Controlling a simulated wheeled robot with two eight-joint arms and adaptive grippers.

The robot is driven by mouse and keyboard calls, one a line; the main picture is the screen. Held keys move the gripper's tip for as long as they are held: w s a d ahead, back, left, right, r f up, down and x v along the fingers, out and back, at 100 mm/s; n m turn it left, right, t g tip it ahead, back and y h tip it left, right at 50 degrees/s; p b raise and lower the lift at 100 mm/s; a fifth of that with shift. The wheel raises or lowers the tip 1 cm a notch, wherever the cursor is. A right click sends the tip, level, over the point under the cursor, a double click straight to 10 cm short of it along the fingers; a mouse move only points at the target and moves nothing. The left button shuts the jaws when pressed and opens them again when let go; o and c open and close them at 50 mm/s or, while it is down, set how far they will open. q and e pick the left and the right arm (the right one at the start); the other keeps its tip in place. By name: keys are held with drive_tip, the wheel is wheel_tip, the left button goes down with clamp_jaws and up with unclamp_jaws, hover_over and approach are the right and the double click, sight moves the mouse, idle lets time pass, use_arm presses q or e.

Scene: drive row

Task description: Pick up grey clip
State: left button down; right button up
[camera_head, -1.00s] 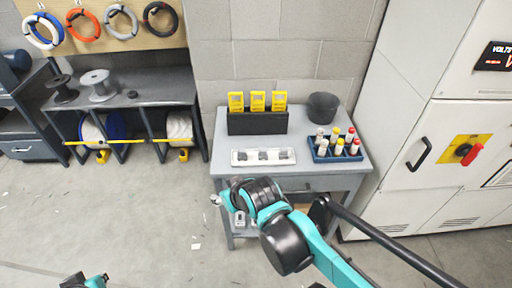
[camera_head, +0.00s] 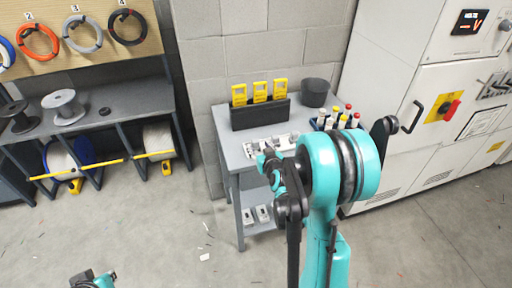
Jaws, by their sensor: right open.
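A white tray (camera_head: 252,151) with small grey pieces, likely the clips, lies on the front of the grey table (camera_head: 232,160). My right arm reaches over the table's front and hides part of the tray. My right gripper (camera_head: 268,163) is at the tray's front edge, small and partly hidden by my arm; it is open and I see nothing held in it. Whether it touches a clip I cannot tell. Part of my left arm (camera_head: 92,281) shows at the bottom left; its jaws cannot be made out.
A black holder with yellow devices (camera_head: 260,92) and a dark pot (camera_head: 315,92) stand behind the tray. A blue rack of bottles (camera_head: 325,122) is partly behind my arm. Grey pieces (camera_head: 256,214) lie on the lower shelf.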

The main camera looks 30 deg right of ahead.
sight(256, 142)
drive_tip(key=b+x, duration=0.1)
drive_tip(key=x, duration=0.1)
drive_tip(key=b+x, duration=0.1)
drive_tip(key=x, duration=0.2)
drive_tip(key=shift+d+f, duration=0.3)
drive_tip(key=shift+w, duration=0.3)
clamp_jaws()
